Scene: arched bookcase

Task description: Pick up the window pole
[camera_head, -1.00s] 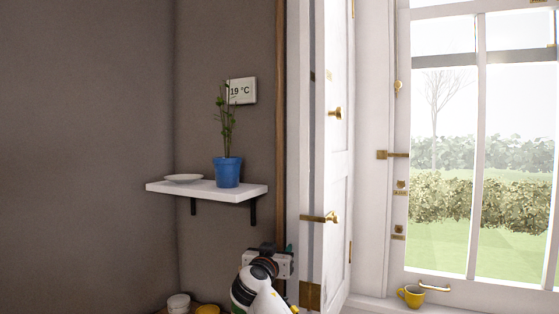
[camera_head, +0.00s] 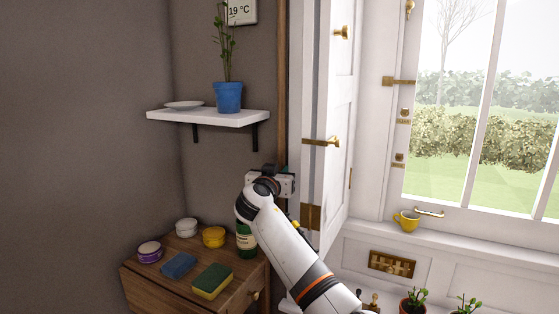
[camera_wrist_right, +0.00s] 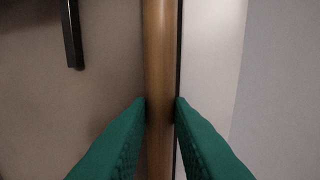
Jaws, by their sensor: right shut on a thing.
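The window pole (camera_head: 282,88) is a long wooden rod standing upright in the corner by the open white shutter in the head view. In the right wrist view the pole (camera_wrist_right: 159,60) runs top to bottom between the two green fingers. My right gripper (camera_wrist_right: 161,101) is shut on the pole, a finger on each side. In the head view my right gripper (camera_head: 286,176) is at the pole below shelf height, partly hidden by my own wrist. The pole's lower part is hidden behind my arm and the cabinet. My left gripper is not in view.
A white shelf (camera_head: 215,117) with a blue plant pot (camera_head: 228,97) and a plate (camera_head: 184,105) is left of the pole. Below, a wooden cabinet (camera_head: 185,293) holds jars, a sponge (camera_head: 213,281) and a green bottle (camera_head: 245,240). The shutter (camera_head: 342,120) is close on the right.

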